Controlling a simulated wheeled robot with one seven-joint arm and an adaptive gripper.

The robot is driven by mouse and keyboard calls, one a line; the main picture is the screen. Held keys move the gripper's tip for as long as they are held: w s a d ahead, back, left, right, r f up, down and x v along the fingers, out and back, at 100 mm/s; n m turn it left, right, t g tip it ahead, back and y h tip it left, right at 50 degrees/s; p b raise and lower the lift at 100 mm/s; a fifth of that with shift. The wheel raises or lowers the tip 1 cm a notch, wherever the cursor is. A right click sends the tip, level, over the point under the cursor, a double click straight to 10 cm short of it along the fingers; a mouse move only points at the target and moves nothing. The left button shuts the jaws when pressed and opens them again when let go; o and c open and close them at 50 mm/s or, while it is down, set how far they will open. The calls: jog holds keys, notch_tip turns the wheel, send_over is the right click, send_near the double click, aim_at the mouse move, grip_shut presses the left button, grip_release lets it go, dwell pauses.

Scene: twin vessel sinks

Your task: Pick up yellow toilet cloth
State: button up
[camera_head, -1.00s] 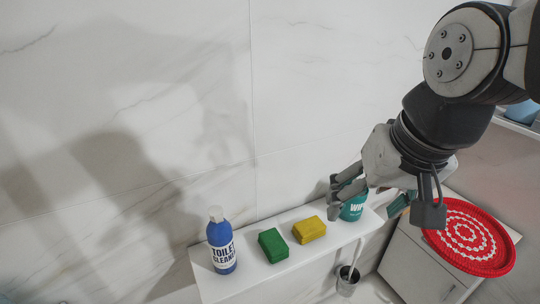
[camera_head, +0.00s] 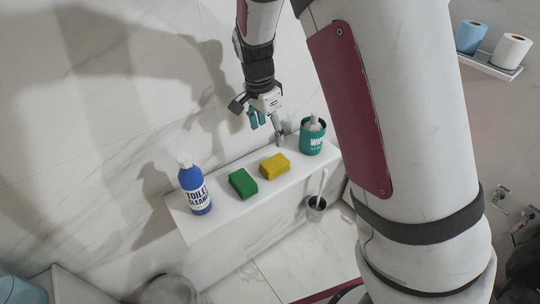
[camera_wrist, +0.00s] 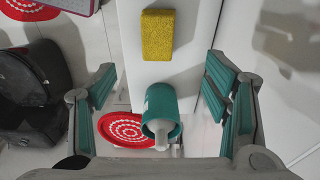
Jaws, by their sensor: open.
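The yellow cloth (camera_head: 275,163) is a small block-shaped piece lying on the white ledge, between a green block and the teal wipes tub. It also shows at the top middle of the wrist view (camera_wrist: 157,35), beyond the fingertips. My gripper (camera_head: 267,127) is open and empty, above and behind the yellow cloth in the head view. In the wrist view, the open fingers (camera_wrist: 160,72) spread wide to either side, with the teal wipes tub (camera_wrist: 162,108) showing between them. No contact with the cloth shows.
On the white ledge (camera_head: 222,226), a green block (camera_head: 243,183) and a blue toilet cleaner bottle (camera_head: 195,190) stand to the left. A toilet brush holder (camera_head: 316,210) is below. The wall is close behind. Red round mats (camera_wrist: 127,130) show in the wrist view.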

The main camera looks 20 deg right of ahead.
aim_at(275, 161)
jog(key=f, duration=0.6)
jog(key=d+f, duration=0.1)
jog(key=f, duration=0.1)
jog(key=shift+w+d+f, duration=0.1)
jog(key=shift+w+f, duration=0.2)
jog(key=shift+f, duration=0.1)
jog(key=shift+s+d+f+p, duration=0.1)
jog(key=shift+d+f+p, duration=0.05)
jog(key=shift+f, duration=0.75)
jog(key=shift+w+d+f+p, duration=0.1)
jog(key=shift+d+f+p, duration=0.1)
jog(key=shift+f, duration=0.65)
jog(key=shift+s+d+f+p, duration=0.1)
jog(key=shift+d+f, duration=0.05)
jog(key=shift+f, duration=0.75)
jog(key=c, duration=1.2)
jog(key=shift+c, duration=0.2)
